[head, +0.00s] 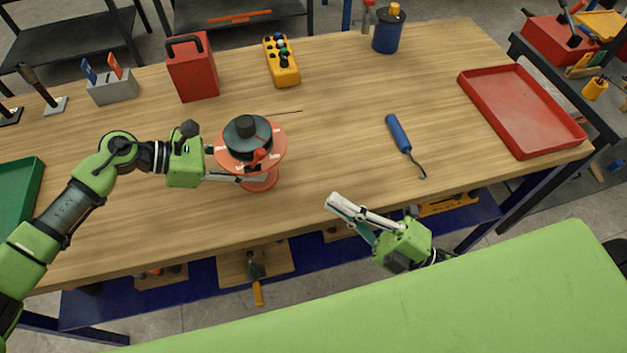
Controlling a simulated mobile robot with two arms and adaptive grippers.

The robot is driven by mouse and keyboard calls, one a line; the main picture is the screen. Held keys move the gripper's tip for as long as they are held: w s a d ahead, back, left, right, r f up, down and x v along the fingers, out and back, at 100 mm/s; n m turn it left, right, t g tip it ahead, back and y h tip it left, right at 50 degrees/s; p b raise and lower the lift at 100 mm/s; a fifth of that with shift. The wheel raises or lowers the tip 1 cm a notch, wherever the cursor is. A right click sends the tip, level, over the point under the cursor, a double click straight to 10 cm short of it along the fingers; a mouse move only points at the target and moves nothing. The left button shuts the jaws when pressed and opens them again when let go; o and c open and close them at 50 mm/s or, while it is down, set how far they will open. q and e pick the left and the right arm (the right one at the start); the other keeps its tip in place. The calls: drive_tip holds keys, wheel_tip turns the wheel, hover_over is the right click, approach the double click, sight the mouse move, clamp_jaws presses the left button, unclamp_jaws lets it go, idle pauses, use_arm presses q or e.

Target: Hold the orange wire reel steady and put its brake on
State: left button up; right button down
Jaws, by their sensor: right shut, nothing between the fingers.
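The orange wire reel (228,158) stands on the workbench left of centre, with a dark spool and black knob on top and an orange foot below. A red lever (259,155) sits on its near side; I take it for the brake, but its setting is unclear. My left gripper (240,172) is at the reel's left side, its fingers spread and partly hidden by the upper disc. I cannot tell whether they press on the reel. My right gripper (333,203) is shut and empty at the bench's front edge, right of the reel and apart from it.
A thin wire (285,112) runs from the reel to the right. A blue-handled hook tool (399,134) lies to the right, before a red tray (520,110). A red box (192,70) and yellow holder (283,66) stand behind. The bench between reel and hook tool is clear.

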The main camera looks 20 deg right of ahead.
sight(262, 157)
drive_tip(key=x, duration=1.3)
drive_tip(key=shift+a+r+n+g+h, duration=0.3)
drive_tip(key=shift+r+n+g, duration=0.15)
drive_tip(key=shift+n+g, duration=0.25)
drive_tip(key=shift+a+r+n+g, duration=0.1)
drive_tip(key=shift+r+n+g, duration=0.2)
drive_tip(key=shift+n+g, duration=0.2)
drive_tip(key=shift+w+a+r, duration=0.1)
drive_tip(key=shift+a+r, duration=0.65)
drive_tip(key=shift+a, duration=0.35)
drive_tip(key=s+d+r, duration=0.5)
drive_tip(key=s+d, duration=0.3)
drive_tip(key=d, duration=0.1)
drive_tip(key=shift+s+d+r, duration=0.2)
drive_tip(key=shift+s+d, duration=0.05)
drive_tip(key=shift+d, duration=0.15)
